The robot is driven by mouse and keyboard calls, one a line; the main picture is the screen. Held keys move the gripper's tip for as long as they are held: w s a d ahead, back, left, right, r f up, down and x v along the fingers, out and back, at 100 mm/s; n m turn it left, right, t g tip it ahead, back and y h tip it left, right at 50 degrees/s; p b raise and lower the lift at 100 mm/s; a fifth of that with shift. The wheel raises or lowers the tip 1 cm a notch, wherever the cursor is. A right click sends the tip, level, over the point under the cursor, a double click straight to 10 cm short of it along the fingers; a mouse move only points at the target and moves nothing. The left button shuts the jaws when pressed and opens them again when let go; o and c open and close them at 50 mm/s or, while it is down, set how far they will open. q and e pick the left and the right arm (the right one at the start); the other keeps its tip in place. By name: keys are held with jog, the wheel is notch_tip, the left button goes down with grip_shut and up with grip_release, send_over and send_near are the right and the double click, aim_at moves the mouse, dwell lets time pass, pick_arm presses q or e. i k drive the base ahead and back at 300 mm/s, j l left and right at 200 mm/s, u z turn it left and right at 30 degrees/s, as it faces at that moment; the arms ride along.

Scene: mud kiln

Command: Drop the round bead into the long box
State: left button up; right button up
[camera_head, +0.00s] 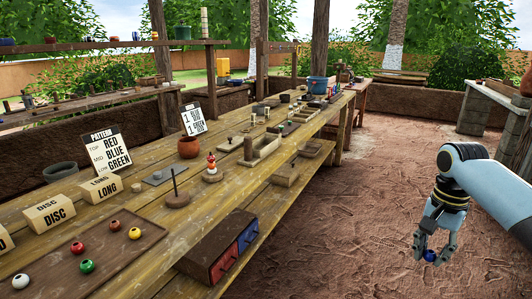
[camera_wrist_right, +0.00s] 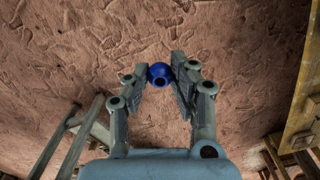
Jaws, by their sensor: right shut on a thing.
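My right gripper (camera_head: 431,252) hangs at the right of the head view, over the earth floor and away from the bench. It is shut on a blue round bead (camera_head: 430,256). In the right wrist view the blue bead (camera_wrist_right: 160,82), with a hole in it, sits between the two fingertips. The long box (camera_head: 103,190), a pale block-shaped box labelled LONG, stands on the bench at the left. My left gripper is in neither view.
A box labelled DISC (camera_head: 49,215) stands left of the long box. A tray (camera_head: 144,223) with several coloured beads lies in front. A drawer unit (camera_head: 203,259) sits at the bench's near edge. A spindle (camera_head: 175,187) and clay pot (camera_head: 188,147) stand behind. Open floor separates gripper and bench.

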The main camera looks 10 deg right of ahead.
aim_at(267, 154)
jog(key=i+l+u, duration=0.15)
jog(key=u, duration=0.3)
jog(key=l+u, duration=0.4)
jog(key=i+l+u, duration=0.15)
jog(key=l+u, duration=0.15)
jog(key=u, duration=0.15)
